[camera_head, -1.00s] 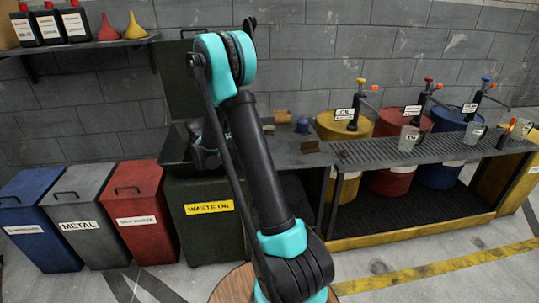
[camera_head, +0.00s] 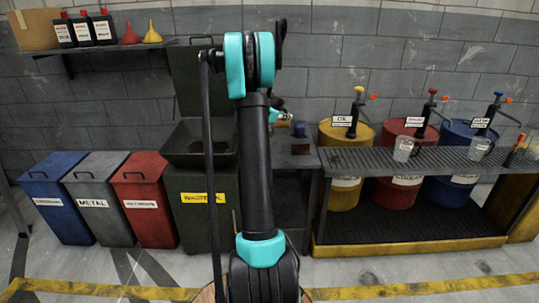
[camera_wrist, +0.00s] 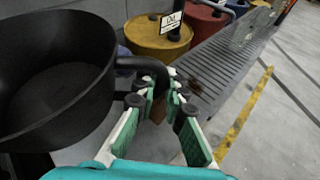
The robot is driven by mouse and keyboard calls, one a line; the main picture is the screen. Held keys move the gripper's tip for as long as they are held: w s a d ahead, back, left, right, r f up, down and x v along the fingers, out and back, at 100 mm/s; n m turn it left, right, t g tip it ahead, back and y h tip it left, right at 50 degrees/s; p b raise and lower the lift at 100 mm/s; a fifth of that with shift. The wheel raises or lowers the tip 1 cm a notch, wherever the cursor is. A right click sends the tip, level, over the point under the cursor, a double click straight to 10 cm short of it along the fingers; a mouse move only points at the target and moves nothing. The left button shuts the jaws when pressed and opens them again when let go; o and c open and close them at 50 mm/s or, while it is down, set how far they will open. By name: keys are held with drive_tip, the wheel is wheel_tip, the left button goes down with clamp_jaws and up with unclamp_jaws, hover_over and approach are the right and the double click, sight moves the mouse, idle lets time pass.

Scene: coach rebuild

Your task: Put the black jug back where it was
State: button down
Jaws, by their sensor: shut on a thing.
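The black jug (camera_wrist: 85,115) fills the left of the wrist view, its open mouth toward the camera and its inside looking dark and empty. My gripper (camera_wrist: 165,100) is shut on its handle (camera_wrist: 145,66), which reaches in between the green-padded fingers. In the head view my arm hides the jug and most of the gripper. Only a small teal part of the gripper (camera_head: 275,115) shows right of the arm, in front of the back wall above the bench.
A green waste oil bin (camera_head: 203,222) stands open left of my arm. A slatted grey bench (camera_head: 370,159) runs right, with clear jugs (camera_head: 404,149) on it and yellow, red and blue drums behind. A small blue object (camera_head: 299,129) sits at the bench's back left.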

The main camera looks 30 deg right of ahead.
sight(285, 159)
wheel_tip(285, 159, down, 20)
drive_tip(key=shift+r, duration=0.2)
idle(0.4)
drive_tip(key=shift+f, duration=0.1)
drive_tip(key=c, duration=1.6)
unclamp_jaws()
